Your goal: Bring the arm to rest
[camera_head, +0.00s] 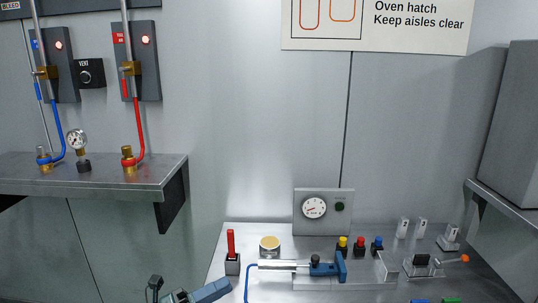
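Part of what looks like my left gripper (178,294) shows at the bottom edge, left of centre, as a dark piece and a blue-grey block. The frame cuts it off, and its fingertips cannot be made out. It is in front of the metal bench and below the wall shelf, with nothing clearly held. My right gripper is not in view.
A metal bench (257,229) carries a red-handled tool (231,246), a yellow-topped tin (269,244), a blue pump-like device (328,268), a gauge panel (323,210) and several coloured knobs. A wall shelf (90,178) juts out at left. A grey cabinet (512,125) stands at right.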

